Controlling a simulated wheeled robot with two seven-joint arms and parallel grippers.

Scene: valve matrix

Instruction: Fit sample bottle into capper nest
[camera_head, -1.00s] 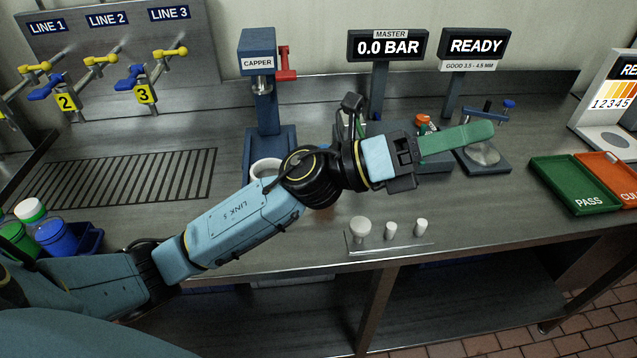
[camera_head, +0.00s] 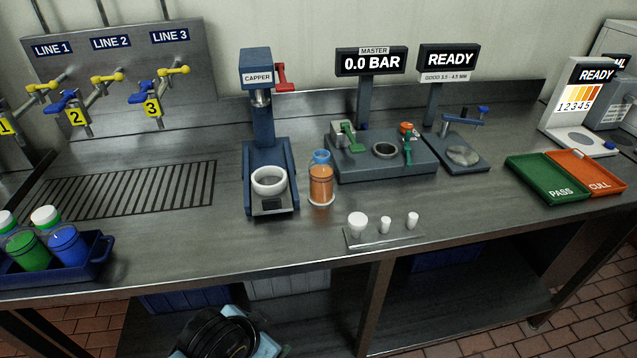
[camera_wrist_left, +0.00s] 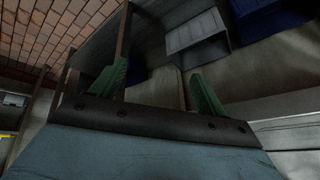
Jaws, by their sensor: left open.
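The sample bottle (camera_head: 321,184), orange with a blue top, stands upright on the counter. It is just right of the capper (camera_head: 257,78) and apart from it. The capper nest (camera_head: 268,181) is a white ring on the capper's blue base, with nothing standing in it. My left gripper (camera_wrist_left: 158,88) is open and empty in the left wrist view, with green fingers spread. It points toward the space under the counter. The head view shows only part of my left arm at the bottom, below the counter's front edge. My right gripper is in neither view.
A blue caddy (camera_head: 102,250) with several capped containers is at the left. A small plate (camera_head: 385,238) with three white pieces lies near the front edge. Green (camera_head: 545,185) and orange (camera_head: 600,180) trays are at right.

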